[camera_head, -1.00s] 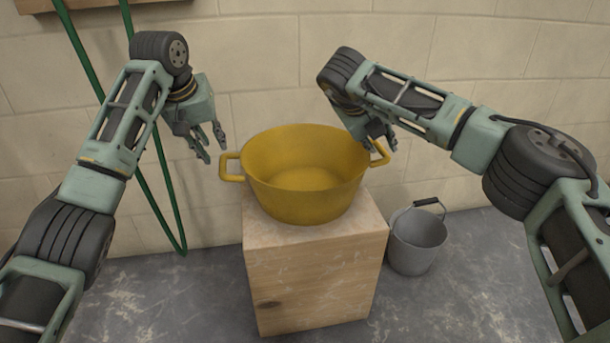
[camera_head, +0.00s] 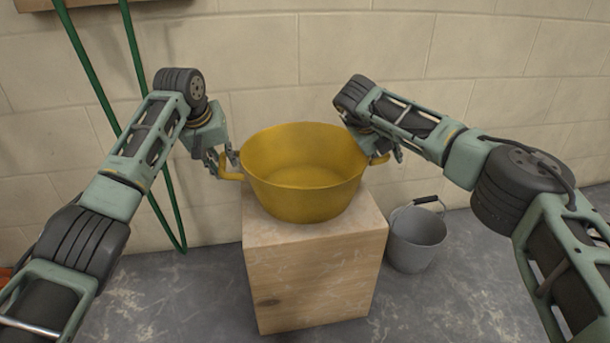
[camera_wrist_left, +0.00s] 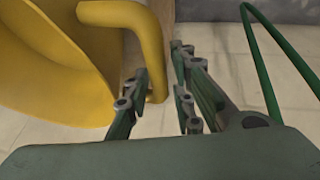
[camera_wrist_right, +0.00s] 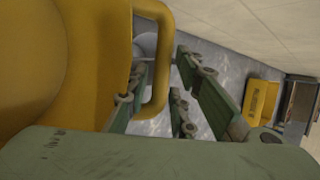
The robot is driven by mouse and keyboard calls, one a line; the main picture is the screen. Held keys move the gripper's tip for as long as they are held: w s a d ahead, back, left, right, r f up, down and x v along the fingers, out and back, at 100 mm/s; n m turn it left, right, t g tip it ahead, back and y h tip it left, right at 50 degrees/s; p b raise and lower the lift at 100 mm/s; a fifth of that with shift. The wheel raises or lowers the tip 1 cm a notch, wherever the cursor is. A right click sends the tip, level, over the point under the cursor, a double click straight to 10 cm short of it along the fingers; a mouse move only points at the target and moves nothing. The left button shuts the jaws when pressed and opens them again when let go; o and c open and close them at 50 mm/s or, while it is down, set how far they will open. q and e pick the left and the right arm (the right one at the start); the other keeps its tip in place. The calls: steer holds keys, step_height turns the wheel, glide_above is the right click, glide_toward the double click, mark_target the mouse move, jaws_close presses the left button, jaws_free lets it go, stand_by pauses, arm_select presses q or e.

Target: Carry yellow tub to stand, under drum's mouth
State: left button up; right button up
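The yellow tub (camera_head: 305,205) stands upright on a pale wooden block (camera_head: 310,275) and looks empty inside. My left gripper (camera_head: 224,163) is at its left handle (camera_head: 231,176). In the left wrist view my open fingers (camera_wrist_left: 160,95) are on either side of the handle bar (camera_wrist_left: 154,50), with a gap showing. My right gripper (camera_head: 385,150) is at the right handle (camera_head: 378,160), partly hiding it. In the right wrist view the open fingers (camera_wrist_right: 158,95) are on either side of that handle (camera_wrist_right: 162,60). No drum is in view.
A grey bucket (camera_head: 416,240) stands on the floor right of the block. A green hose or frame (camera_head: 135,90) hangs on the wall at left. The block wall (camera_head: 270,60) is close behind the tub. A yellow box (camera_wrist_right: 259,100) shows in the right wrist view.

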arm_select(q)
jaws_close()
arm_select(e)
jaws_close()
arm_select(q)
steer(key=shift+r, duration=0.1)
arm_select(e)
steer(key=shift+r, duration=0.1)
